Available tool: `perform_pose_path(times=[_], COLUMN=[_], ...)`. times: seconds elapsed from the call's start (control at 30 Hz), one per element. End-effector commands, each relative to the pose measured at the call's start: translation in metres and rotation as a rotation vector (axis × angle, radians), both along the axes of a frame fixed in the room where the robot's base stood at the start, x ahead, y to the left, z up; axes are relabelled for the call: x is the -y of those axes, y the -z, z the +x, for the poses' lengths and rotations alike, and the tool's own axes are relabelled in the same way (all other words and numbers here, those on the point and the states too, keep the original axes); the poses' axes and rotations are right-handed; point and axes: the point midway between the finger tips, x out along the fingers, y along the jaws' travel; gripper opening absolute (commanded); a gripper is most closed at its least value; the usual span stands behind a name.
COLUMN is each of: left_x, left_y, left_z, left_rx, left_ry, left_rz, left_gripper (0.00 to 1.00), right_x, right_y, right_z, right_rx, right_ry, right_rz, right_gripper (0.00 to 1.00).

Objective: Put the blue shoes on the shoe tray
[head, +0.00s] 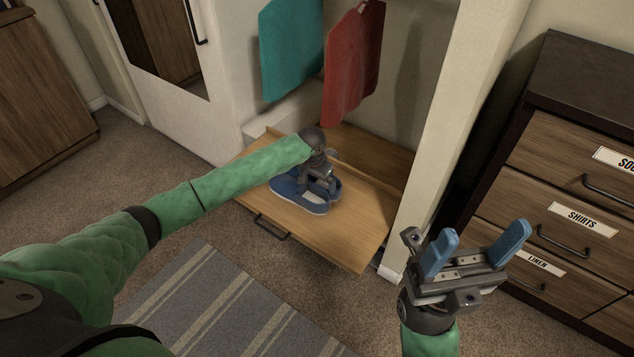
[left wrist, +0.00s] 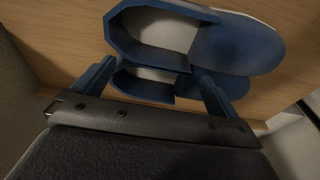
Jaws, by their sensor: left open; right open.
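The blue shoes (head: 302,201) stand side by side on a wooden pull-out tray (head: 347,231) low in the closet. They have pale insides and white soles. My left gripper (head: 323,177) is over the shoes, and its wrist hides part of them. In the left wrist view the shoes (left wrist: 235,45) are close, and the open fingers of my left gripper (left wrist: 158,85) are on either side of the heel end of the nearer shoe. I cannot tell whether they touch it. My right gripper (head: 476,250) is open and empty, in front of the closet's right post, well away from the shoes.
A teal garment (head: 291,48) and a red garment (head: 353,65) hang above the tray. A white post (head: 455,110) bounds the closet on the right. A dark dresser (head: 570,130) with labelled drawers stands at the right. A striped rug (head: 235,310) lies in front.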

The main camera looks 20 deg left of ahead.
Motion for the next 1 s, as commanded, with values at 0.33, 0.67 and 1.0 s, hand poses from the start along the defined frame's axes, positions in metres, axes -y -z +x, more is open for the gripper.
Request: perform_pose_path(times=[0.33, 0.67, 1.0], left_x=[-0.004, -0.006, -0.006], left_y=[-0.069, -0.104, -0.107], left_z=[-0.009, -0.014, -0.014], left_rx=[0.002, 0.000, -0.001], left_ry=[0.000, 0.000, -0.001], left_rz=[0.002, 0.000, 0.001], left_gripper=[0.98, 0.98, 0.98], right_x=[0.004, 0.008, 0.008], right_y=[-0.010, -0.010, -0.011], right_z=[-0.003, -0.004, -0.003], right_rx=[-0.009, -0.017, -0.014], right_ry=[0.037, 0.064, 0.064], right_rz=[-0.022, -0.035, -0.036], right_gripper=[0.65, 0.65, 0.65])
